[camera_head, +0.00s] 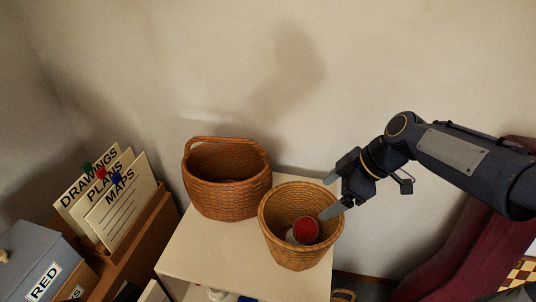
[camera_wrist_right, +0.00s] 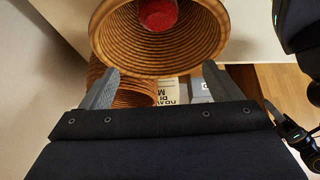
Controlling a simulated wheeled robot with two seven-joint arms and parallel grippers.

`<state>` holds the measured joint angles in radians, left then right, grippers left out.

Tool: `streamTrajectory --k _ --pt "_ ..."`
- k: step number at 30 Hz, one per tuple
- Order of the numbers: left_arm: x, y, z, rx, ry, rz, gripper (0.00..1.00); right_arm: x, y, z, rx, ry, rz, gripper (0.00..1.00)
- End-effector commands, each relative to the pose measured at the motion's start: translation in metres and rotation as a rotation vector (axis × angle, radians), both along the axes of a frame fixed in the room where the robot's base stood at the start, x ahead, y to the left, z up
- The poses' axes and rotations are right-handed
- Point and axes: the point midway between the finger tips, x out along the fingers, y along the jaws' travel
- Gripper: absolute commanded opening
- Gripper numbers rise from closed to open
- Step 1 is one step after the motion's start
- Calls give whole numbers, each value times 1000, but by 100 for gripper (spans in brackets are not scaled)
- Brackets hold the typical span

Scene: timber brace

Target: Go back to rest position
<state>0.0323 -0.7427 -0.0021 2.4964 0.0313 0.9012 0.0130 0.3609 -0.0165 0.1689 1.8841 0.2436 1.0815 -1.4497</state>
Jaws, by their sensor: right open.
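My right gripper (camera_head: 332,195) is open at the right rim of the light wicker basket (camera_head: 279,247). In the right wrist view, its two fingers (camera_wrist_right: 158,88) are spread with nothing between them, and the basket (camera_wrist_right: 160,62) is just beyond them. A red ball (camera_head: 305,230) lies inside this basket beside something whitish, partly hidden by the wall. The red ball also shows in the right wrist view (camera_wrist_right: 158,12).
A darker handled basket (camera_head: 227,200) stands left of the light one on a pale cabinet top (camera_head: 215,250). Cards marked DRAWINGS, PLANS and MAPS (camera_head: 122,205) stand in a wooden holder at left, near a grey-blue RED box (camera_head: 35,262). A dark red chair (camera_head: 460,250) is at right.

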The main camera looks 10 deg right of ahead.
Motion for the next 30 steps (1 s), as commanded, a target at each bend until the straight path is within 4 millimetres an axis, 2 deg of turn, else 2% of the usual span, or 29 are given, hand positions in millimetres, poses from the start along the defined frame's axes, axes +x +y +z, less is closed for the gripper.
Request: streamTrajectory --k 4,7,12,15,19,24,30 --pt "0 0 0 0 0 0 36 -5 1 1 -1 9 -27 84" --pt "0 0 0 0 0 0 36 -23 6 5 -4 43 -130 84" --pt "0 0 0 0 0 0 36 -77 15 6 34 135 -475 84" --pt "0 0 0 0 0 0 36 -109 21 -1 93 185 -696 84" --pt "0 0 0 0 0 0 36 -139 27 -14 188 239 -931 84" --pt "0 0 0 0 0 0 36 -159 31 -27 277 287 -1101 84" --pt "0 0 0 0 0 0 36 -162 32 -31 299 301 -1141 84"
